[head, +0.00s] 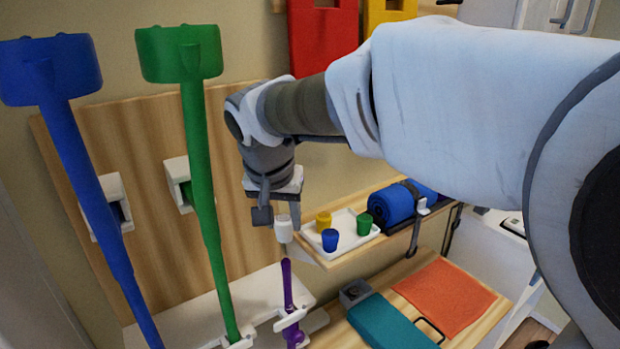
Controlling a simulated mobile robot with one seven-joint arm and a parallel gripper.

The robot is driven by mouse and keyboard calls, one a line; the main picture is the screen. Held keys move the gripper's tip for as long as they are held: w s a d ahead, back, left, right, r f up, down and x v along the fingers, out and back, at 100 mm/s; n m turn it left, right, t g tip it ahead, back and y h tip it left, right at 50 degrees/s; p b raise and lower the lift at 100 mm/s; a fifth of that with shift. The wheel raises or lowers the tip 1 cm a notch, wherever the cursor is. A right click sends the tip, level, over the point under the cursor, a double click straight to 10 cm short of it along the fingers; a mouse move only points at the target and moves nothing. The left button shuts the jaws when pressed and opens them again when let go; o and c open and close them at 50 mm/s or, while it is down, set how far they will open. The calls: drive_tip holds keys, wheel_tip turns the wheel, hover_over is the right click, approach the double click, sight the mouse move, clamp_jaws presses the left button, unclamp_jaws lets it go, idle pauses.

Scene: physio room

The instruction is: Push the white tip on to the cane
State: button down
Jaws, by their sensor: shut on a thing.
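My gripper (279,213) points down and is shut on the white tip (283,231), a small cup-like cylinder. A slim purple cane (288,280) stands nearly upright in a white holder at the rack's lower right. The white tip is above the purple cane's upper end, with a small gap in the picture. I cannot tell from this one view whether the two are exactly in line.
A tall blue stick (85,180) and a green stick (200,180) stand left of my gripper. A white tray (311,236) with yellow, blue and green tips sits on a shelf at right, beside a blue roll (391,205). Below lie a teal case (385,325) and orange cloth (446,297).

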drive_tip(key=b, duration=0.3)
hover_over(286, 259)
drive_tip(key=shift+s+f, duration=0.2)
drive_tip(key=shift+f, duration=0.95)
drive_tip(key=shift+s+f, duration=0.2)
drive_tip(key=shift+f, duration=0.95)
drive_tip(key=shift+f+b, duration=1.95)
idle(0.4)
unclamp_jaws()
drive_tip(key=shift+r, duration=0.1)
idle(0.3)
drive_tip(key=shift+r+p, duration=2.95)
drive_tip(key=shift+r, duration=1.05)
